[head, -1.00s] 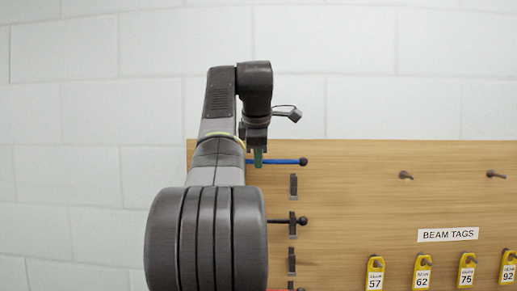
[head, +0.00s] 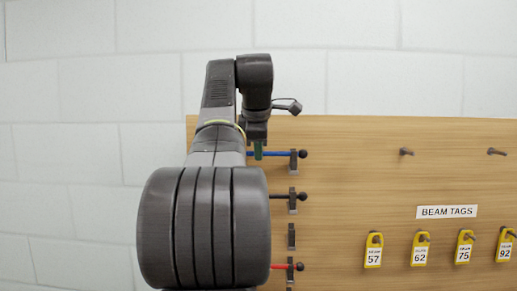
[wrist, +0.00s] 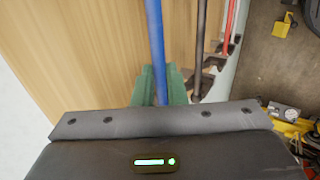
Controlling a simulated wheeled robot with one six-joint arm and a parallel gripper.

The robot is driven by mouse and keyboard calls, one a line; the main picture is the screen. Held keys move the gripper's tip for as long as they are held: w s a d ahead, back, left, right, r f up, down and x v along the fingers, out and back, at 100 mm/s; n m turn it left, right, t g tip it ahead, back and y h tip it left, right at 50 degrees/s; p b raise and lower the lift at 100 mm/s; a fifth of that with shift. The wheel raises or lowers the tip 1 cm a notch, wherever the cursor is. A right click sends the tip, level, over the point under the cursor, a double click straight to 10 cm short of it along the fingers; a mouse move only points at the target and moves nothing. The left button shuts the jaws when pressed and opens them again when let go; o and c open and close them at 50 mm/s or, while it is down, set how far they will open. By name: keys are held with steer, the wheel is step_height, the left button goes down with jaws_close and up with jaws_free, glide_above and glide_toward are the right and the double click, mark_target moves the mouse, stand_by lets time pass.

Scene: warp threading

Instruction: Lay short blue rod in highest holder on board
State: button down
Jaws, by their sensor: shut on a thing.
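The blue rod (head: 279,153) lies level across the upper left of the board (head: 350,190), its black ball end to the right. My gripper (head: 258,152) is shut on it left of the highest holder (head: 293,166). The rod crosses this dark holder near its upper part; I cannot tell whether it rests in it. In the wrist view the blue rod (wrist: 155,45) runs between my green fingertips (wrist: 158,88). My arm hides the rod's left end in the head view.
Below, one holder bears a black rod (head: 280,196), the one under it (head: 291,236) is empty, and a lower one bears a red rod (head: 280,267). Pegs (head: 405,152) and yellow tags (head: 374,250) are further right.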

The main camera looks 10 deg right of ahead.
steer(key=shift+f, duration=0.5)
steer(key=c, duration=1.4)
jaws_free()
steer(key=shift+r, duration=0.1)
steer(key=p+v, duration=0.1)
steer(key=v, duration=1.2)
steer(key=shift+s+a+r+p, duration=0.1)
steer(key=shift+s+r+p, duration=0.15)
steer(key=shift+s+p, duration=0.1)
steer(key=shift+w+f, duration=0.1)
steer(key=b+x, duration=0.2)
steer(key=x, duration=1.1)
steer(key=shift+w, duration=0.25)
